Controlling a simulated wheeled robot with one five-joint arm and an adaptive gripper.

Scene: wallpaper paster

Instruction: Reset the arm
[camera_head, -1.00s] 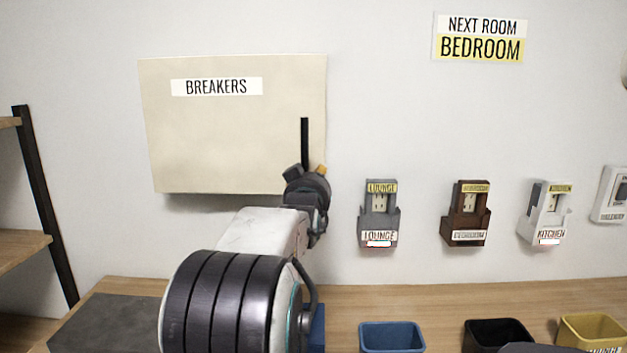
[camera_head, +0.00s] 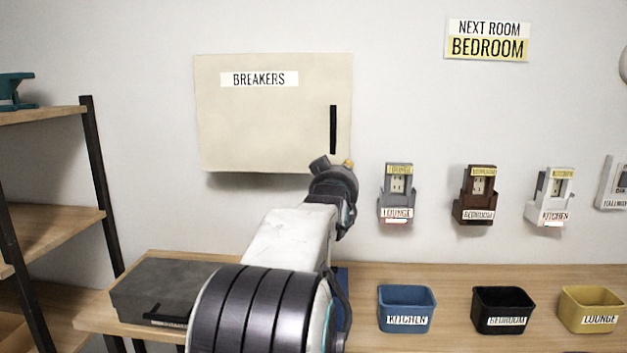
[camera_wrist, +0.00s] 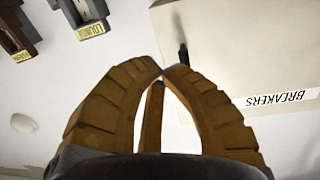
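My gripper shows from inside in the wrist view (camera_wrist: 163,71). Its two brown ribbed fingers meet at the tips, with nothing held between them. In the head view my arm reaches forward from the bottom middle, and only a bit of orange finger shows past the dark wrist. The gripper is in front of the lower right corner of the cream breaker box (camera_head: 270,125). The box's cover is closed, with a black upright handle (camera_head: 333,130) at its right. In the wrist view the box (camera_wrist: 240,50) appears upside down, beyond the fingertips; contact cannot be told.
Grey, brown and white labelled wall holders (camera_head: 478,197) hang right of my arm. Blue, black and yellow bins (camera_head: 405,310) stand on the wooden counter (camera_head: 450,275). A dark grey box (camera_head: 160,290) sits left of my arm. Shelves (camera_head: 55,225) stand at the far left.

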